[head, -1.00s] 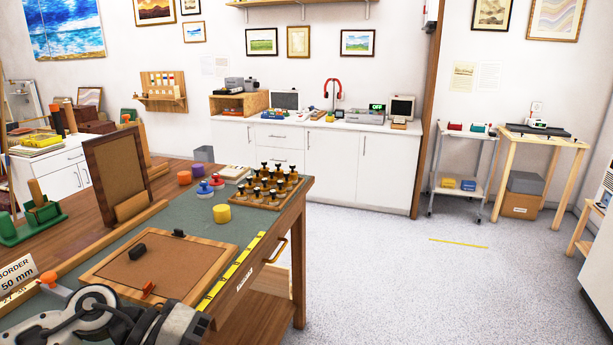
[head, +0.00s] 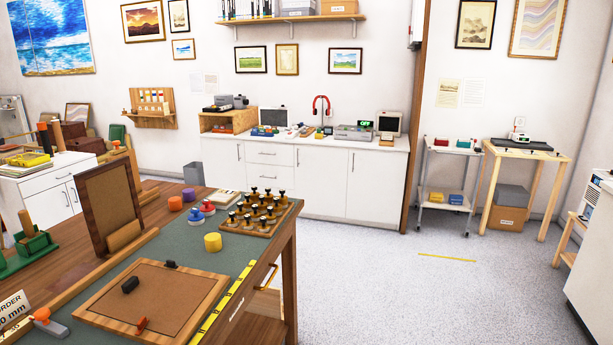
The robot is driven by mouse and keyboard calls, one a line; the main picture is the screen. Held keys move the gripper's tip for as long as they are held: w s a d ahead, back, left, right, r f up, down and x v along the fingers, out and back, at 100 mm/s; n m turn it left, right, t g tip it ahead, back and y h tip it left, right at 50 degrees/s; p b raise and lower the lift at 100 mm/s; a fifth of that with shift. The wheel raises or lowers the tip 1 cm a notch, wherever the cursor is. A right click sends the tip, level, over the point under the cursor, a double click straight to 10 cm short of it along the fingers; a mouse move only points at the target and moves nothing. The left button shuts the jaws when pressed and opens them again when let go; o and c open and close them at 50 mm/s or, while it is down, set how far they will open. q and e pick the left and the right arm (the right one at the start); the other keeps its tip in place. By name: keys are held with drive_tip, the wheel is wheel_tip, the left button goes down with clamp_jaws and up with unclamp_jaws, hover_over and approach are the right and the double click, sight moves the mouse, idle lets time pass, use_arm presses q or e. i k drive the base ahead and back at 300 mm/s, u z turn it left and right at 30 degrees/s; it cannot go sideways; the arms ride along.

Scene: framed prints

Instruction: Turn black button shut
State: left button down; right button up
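A wooden frame lies flat on the green mat of the workbench, its brown back panel (head: 150,297) facing up. A small black button (head: 171,264) sits at the far edge of the frame. Whether it lies across the panel or along the rim is too small to tell. Neither of my grippers is in view.
A wooden rack of several black-topped pegs (head: 256,212) and a yellow cylinder (head: 213,242) stand behind the frame. An upright brown frame (head: 108,208) stands at left. An orange-handled tool (head: 45,320) lies front left. The floor (head: 370,290) right of the bench is clear.

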sight(170, 263)
drive_tip(key=u, duration=1)
drive_tip(key=k, duration=1.35)
drive_tip(key=z, duration=0.6)
drive_tip(key=i, duration=1)
drive_tip(key=z, duration=0.05)
